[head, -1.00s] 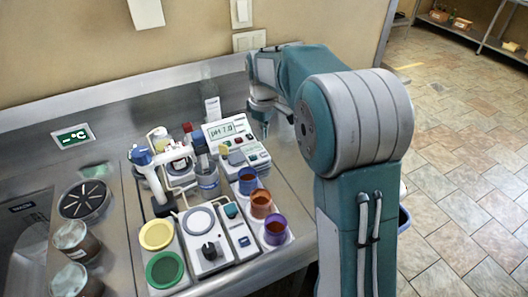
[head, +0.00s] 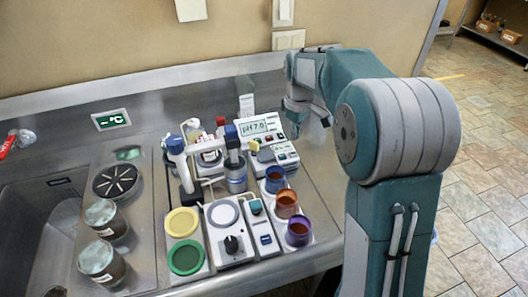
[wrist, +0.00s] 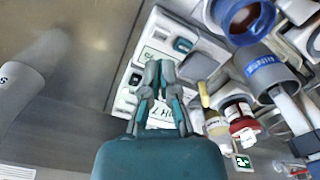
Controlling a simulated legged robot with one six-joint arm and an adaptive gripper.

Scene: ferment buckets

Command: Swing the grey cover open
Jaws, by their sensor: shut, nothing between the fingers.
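A small grey square panel (head: 265,155), which looks like the grey cover, lies flat on the front of the white pH meter (head: 257,127). In the wrist view the grey cover (wrist: 201,62) is just right of my fingertips, apart from them. My gripper (head: 322,122) hangs above the bench to the right of the meter. In the wrist view my gripper (wrist: 160,68) is shut and empty, with its fingertips in front of the meter, hiding part of its face. The cover's hinge edge is too small to make out.
Blue, orange and purple cups (head: 286,204) stand in front of the meter. Left of it are a jar with a blue-topped probe arm (head: 176,146), bottles and a stirrer (head: 231,244). Bare steel bench (head: 325,165) lies to the meter's right.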

